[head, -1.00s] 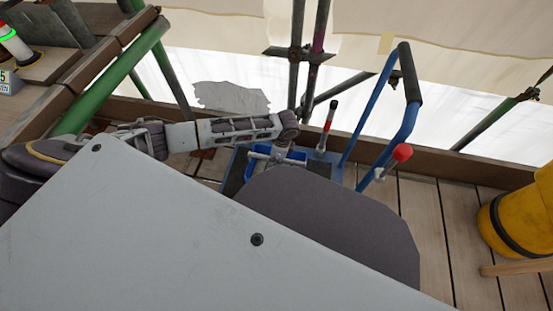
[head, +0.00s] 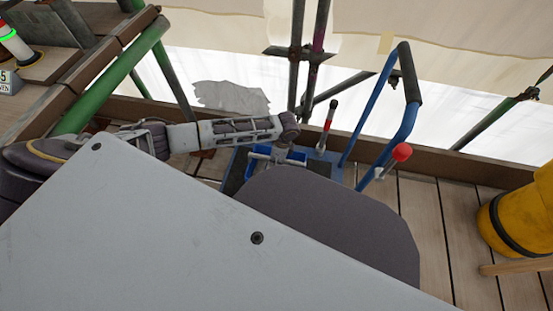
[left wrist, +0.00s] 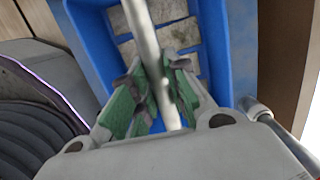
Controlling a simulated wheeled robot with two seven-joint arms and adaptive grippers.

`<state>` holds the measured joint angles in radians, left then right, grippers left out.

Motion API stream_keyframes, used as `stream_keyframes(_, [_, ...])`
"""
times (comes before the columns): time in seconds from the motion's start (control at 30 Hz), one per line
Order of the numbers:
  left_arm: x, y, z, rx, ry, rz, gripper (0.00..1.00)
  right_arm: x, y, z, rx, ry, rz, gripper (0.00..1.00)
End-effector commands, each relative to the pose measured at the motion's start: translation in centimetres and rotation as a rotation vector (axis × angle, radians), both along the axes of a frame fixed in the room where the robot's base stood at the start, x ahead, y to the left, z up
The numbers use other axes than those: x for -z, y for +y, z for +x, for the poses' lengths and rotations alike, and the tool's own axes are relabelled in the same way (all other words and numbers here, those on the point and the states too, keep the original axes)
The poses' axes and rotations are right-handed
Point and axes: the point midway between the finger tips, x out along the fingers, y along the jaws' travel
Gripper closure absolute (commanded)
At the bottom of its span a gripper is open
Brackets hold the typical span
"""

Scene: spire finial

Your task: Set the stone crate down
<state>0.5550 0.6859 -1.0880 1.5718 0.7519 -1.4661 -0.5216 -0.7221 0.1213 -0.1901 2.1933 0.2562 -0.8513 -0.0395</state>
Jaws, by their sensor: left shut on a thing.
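The stone crate is an open blue box (left wrist: 240,45) with several pale stone blocks (left wrist: 176,35) inside, seen from above in the left wrist view. A round metal handle bar (left wrist: 141,22) runs over it. My left gripper (left wrist: 157,82), with green finger pads, is shut on this bar. In the head view, the crate (head: 294,156) shows partly beyond my body, with my left gripper (head: 281,151) at its handle. It is over a blue trolley's dark deck (head: 237,170); I cannot tell whether it touches. My right gripper is not in view.
The trolley has a tall blue push handle (head: 361,110), a red-knobbed lever (head: 401,153) and a red-and-white lever (head: 329,125). Scaffold poles (head: 296,70) and a wooden toe board (head: 450,166) stand behind. A yellow container (head: 520,218) is at the right. Planks (head: 418,205) between are clear.

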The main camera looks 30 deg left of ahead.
Motion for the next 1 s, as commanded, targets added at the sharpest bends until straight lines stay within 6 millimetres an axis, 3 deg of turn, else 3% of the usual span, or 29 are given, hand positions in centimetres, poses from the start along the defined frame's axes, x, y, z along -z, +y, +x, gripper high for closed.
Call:
stream_keyframes(0.7, [0.3, -0.02, 0.1, 0.0, -0.002, 0.0, 1.0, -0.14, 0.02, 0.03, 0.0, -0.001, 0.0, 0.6])
stream_keyframes(0.73, [0.3, -0.02, 0.1, 0.0, -0.002, 0.0, 0.8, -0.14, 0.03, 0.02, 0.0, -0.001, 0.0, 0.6])
stream_keyframes(0.9, [0.35, -0.01, 0.05, 0.0, -0.001, 0.0, 0.58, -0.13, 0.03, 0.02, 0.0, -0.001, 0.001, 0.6])
stream_keyframes(1.0, [0.37, 0.0, 0.03, 0.0, -0.001, 0.0, 0.58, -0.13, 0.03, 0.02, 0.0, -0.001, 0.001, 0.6])
